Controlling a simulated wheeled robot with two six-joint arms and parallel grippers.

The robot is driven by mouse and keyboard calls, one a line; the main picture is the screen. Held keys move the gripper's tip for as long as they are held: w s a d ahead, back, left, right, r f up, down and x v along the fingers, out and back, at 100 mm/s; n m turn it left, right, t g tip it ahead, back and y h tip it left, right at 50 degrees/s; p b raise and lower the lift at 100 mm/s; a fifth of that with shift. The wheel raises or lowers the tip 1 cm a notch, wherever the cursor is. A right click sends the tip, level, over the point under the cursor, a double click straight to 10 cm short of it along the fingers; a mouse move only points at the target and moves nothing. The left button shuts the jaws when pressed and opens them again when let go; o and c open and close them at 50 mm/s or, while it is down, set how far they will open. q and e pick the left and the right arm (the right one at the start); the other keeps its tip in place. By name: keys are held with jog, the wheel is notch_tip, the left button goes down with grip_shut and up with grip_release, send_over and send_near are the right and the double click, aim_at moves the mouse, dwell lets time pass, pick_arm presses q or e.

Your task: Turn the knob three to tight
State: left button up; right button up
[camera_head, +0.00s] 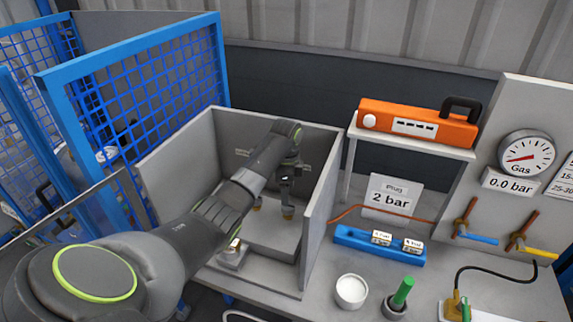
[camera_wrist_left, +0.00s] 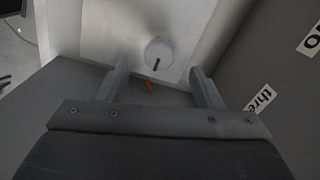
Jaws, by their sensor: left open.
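A round pale knob (camera_wrist_left: 158,50) with a dark pointer line shows in the left wrist view, on a light panel. In the head view my left gripper (camera_head: 288,190) points down inside the open grey box. My right gripper is not in view.
The grey box's right wall (camera_head: 320,215) stands close to my left gripper. A blue mesh fence (camera_head: 150,95) is at left. A white cup (camera_head: 351,291), a green-handled item (camera_head: 402,293) and a blue block (camera_head: 375,247) stand right of the box. A gas gauge (camera_head: 526,157) reads near 0.0 bar.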

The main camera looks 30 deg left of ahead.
pick_arm(q)
notch_tip(320, 180, up, 11)
jog(key=p, duration=0.4)
jog(key=shift+r, duration=0.2)
